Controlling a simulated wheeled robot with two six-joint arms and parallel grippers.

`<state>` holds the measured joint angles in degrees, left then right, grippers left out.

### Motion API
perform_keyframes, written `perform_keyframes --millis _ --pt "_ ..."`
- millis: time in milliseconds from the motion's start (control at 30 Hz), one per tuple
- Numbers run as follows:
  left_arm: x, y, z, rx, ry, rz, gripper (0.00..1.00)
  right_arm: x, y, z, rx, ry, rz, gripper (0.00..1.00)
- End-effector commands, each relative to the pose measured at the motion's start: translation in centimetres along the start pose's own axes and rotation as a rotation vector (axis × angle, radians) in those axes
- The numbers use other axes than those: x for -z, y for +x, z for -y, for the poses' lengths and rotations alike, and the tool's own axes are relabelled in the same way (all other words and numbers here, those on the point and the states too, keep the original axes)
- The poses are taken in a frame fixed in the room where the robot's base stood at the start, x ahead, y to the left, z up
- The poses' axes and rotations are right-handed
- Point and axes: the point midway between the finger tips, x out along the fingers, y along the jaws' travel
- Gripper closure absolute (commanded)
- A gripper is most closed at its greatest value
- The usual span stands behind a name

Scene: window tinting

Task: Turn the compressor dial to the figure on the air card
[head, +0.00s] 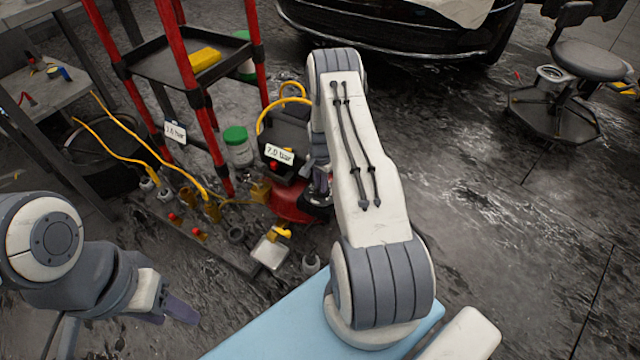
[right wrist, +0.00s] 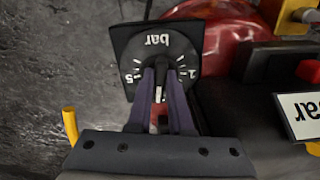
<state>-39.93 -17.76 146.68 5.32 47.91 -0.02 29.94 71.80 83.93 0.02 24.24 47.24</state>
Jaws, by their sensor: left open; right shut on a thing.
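The compressor (head: 290,140) stands behind my right arm in the head view, with a black upper part and a red tank (right wrist: 225,40). Its dial (right wrist: 190,45) has a dark face, the word "bar" and figures, upside down in the right wrist view. My right gripper (right wrist: 162,78) is shut on the dark knob (right wrist: 161,62) at the dial's middle; the fingers partly hide it and the lower face. A white card (head: 279,153) on the compressor seems to read "7.0 bar". Another white card (head: 175,132) on the red rack seems to read "3.0 bar". My left gripper (head: 178,308) is open and empty, at lower left.
A red-legged rack (head: 190,70) holds a yellow block (head: 204,59) on its tray. A green-lidded jar (head: 237,147), yellow hoses and several small fittings crowd the floor left of the compressor. A light-blue surface (head: 270,330) lies in front. The floor at right is mostly clear before a stool (head: 590,60).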

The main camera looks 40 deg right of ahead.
Motion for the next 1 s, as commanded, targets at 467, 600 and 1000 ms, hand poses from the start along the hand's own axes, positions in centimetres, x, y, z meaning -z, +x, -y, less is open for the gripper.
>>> perform_keyframes --millis 467,600,1000 --pt "0.1 -1.0 -0.1 0.000 0.000 0.000 0.50 0.1 -0.1 -0.4 -0.002 -0.441 0.002 1.00" --pt "0.1 -1.2 -0.1 0.000 0.000 0.000 0.50 0.1 -0.1 -0.5 -0.002 -0.573 0.002 1.00" --pt "0.1 -1.6 -0.1 0.000 0.000 0.000 0.50 0.3 0.0 -0.6 -0.002 -0.953 0.003 1.00"
